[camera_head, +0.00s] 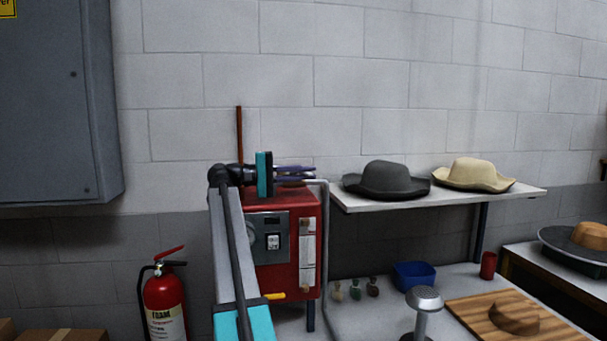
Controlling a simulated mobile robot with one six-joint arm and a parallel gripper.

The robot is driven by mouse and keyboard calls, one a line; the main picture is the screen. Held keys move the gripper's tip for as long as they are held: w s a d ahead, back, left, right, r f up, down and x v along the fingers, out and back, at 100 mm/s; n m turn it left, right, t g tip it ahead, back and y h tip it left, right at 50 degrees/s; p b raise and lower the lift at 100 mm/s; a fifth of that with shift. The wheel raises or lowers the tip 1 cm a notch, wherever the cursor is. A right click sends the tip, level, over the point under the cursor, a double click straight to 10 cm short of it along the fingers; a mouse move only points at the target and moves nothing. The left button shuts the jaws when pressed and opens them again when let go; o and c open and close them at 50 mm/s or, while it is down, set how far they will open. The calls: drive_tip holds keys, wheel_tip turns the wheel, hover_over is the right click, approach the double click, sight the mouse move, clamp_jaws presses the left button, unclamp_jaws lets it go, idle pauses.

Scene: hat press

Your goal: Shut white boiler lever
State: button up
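The boiler is a red box (283,281) against the wall, with a grey panel and dial on its front. A pale upright strip (307,255) is on the right of its front, and a yellow handle (275,296) sticks out low down. I cannot make out a white lever; it may be hidden behind my arm or gripper. My gripper (314,174) is above the boiler's top, its dark fingers pointing right, near a grey pipe (324,220). The fingers overlap in this view, so their gap is unclear. I see nothing held.
A wall shelf (440,198) with a dark hat (385,180) and a cream hat (473,174) is to the right. Below are a blue bowl (416,275), red cup (488,265), metal stand (424,300) and wooden board (480,310). A fire extinguisher (165,305) stands left.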

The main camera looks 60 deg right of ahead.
drive_tip(key=o, duration=0.3)
drive_tip(key=shift+s+d, duration=0.1)
drive_tip(key=shift+o, duration=0.2)
drive_tip(key=shift+r, duration=0.1)
